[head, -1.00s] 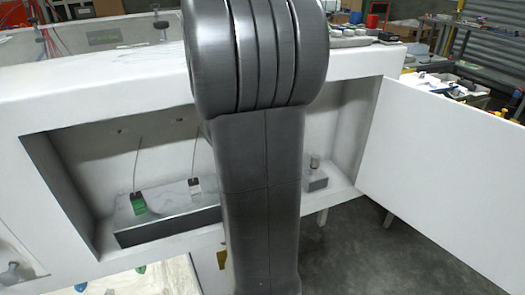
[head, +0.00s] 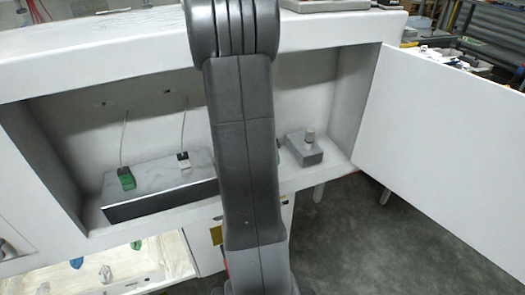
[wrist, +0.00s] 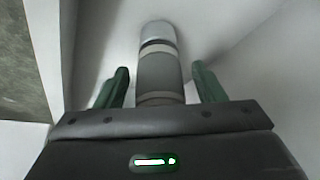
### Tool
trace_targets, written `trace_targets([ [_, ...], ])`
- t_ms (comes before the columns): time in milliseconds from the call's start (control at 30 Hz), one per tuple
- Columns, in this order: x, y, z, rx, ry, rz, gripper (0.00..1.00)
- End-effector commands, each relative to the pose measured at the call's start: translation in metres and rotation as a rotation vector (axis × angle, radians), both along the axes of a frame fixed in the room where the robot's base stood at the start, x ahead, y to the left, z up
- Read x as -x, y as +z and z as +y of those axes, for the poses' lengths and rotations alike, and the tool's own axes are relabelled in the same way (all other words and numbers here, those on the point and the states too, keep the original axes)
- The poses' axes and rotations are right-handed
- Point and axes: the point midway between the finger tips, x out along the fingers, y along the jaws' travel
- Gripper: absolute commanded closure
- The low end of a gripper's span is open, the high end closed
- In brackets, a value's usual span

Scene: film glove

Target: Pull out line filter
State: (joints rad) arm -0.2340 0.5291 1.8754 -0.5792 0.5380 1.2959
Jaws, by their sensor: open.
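In the wrist view a grey cylinder (wrist: 160,75) with pale bands and a bright silver end extends away between the two green fingers of my gripper (wrist: 162,85). The fingers are open, with a gap on each side of it. I cannot tell whether this is the line filter. In the head view a grey block with a short upright cylinder (head: 305,150) sits at the right of the open recess, just right of my arm. My gripper is hidden in the head view.
The white recess (head: 60,165) holds a long box (head: 155,208) with a green plug (head: 126,178) and a white plug (head: 184,162) on cables. An open white door (head: 450,140) stands at the right. A lower tray (head: 120,268) holds small parts.

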Motion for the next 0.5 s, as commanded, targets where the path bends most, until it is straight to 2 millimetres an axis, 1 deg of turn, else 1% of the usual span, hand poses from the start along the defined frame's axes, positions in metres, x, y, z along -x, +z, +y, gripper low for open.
trace_targets([
  [100,-0.0017,-0.0048,-0.001,0.0,0.001,0.0,0.37],
  [367,-0.002,-0.0049,-0.0012,0.0,0.001,0.0,0.37],
  [500,-0.002,-0.0048,-0.0012,0.0,0.001,0.0,0.65],
])
